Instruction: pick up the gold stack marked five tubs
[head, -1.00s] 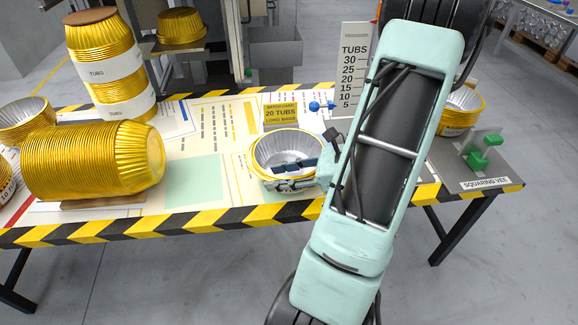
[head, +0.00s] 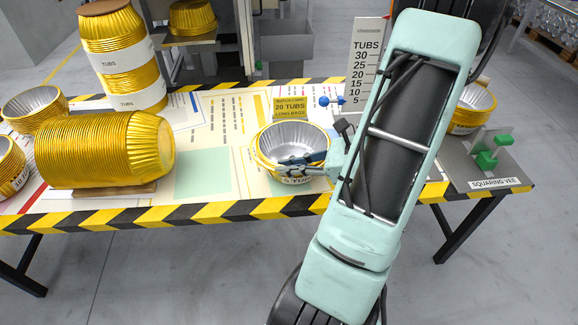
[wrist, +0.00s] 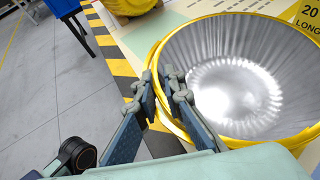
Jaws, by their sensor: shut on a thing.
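A short gold stack of foil tubs (head: 262,150) with a silver inside stands on the table, open side up, in the middle of the head view. A white band on its front carries lettering partly hidden by my gripper. My gripper (head: 288,164) is at its near right rim. In the wrist view the stack (wrist: 243,133) fills the right side. My gripper (wrist: 160,82) is shut on its wall there, one finger inside and one outside. I cannot see any gap under the stack.
A sign reading 20 tubs (head: 290,107) stands just behind the stack. A long gold stack (head: 100,150) lies at left, with a tall banded stack (head: 125,60) behind. A height scale (head: 365,65) and a squaring vee (head: 487,160) are at right. The striped table edge (head: 150,218) is in front.

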